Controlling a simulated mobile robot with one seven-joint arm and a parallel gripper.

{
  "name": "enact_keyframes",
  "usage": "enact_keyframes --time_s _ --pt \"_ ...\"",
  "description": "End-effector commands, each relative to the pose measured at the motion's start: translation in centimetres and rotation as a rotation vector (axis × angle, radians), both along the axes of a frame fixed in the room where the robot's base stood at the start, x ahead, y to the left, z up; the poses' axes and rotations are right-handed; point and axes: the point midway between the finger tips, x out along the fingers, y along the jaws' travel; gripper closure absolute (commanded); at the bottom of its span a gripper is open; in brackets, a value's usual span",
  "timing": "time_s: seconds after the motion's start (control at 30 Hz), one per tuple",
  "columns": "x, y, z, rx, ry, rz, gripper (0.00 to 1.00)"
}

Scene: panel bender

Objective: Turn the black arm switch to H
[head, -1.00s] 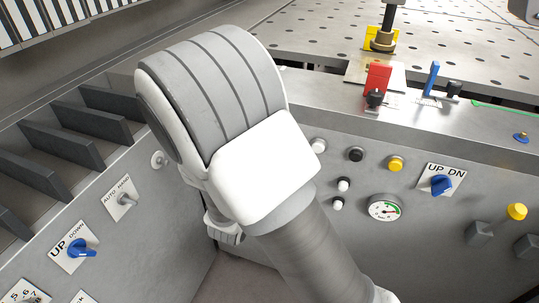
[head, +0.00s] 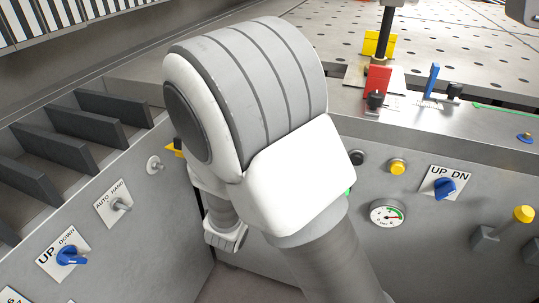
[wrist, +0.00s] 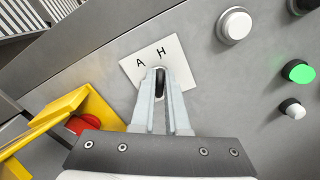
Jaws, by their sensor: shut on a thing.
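The black arm switch (wrist: 160,84) shows in the wrist view on a white plate (wrist: 133,68) marked A and H. My gripper (wrist: 160,78) is shut on the switch, with one finger on each side of its lever. The lever stands upright in the picture, and its upper end points toward the letter H. In the head view my own arm hides the switch, its plate and the gripper fingers.
In the wrist view a yellow guard around a red button (wrist: 82,124) is close at the left. A white button (wrist: 234,25), a lit green button (wrist: 299,71) and a small white button (wrist: 293,108) are at the right. The head view shows a blue UP DN switch (head: 445,187).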

Motion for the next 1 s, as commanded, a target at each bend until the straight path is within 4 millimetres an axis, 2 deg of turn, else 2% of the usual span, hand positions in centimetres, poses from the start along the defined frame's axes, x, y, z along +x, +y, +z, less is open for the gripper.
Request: enact_keyframes --time_s 0.03,0.07,0.2,0.5,0.63,0.77,1.0 --pt "0.0 0.0 0.0 0.001 0.000 0.001 1.00" --pt "0.0 0.0 0.0 0.001 0.000 0.001 0.82" --pt "0.0 0.0 0.0 0.000 0.001 0.001 0.57" --pt "-0.1 0.1 0.0 0.000 0.001 0.001 0.57" --pt "-1.0 0.5 0.0 0.000 0.003 0.004 0.57" --pt "-3.2 1.3 0.1 -0.002 0.004 0.005 0.57" --pt "-8.8 3.3 0.2 -0.003 0.003 0.007 0.57"
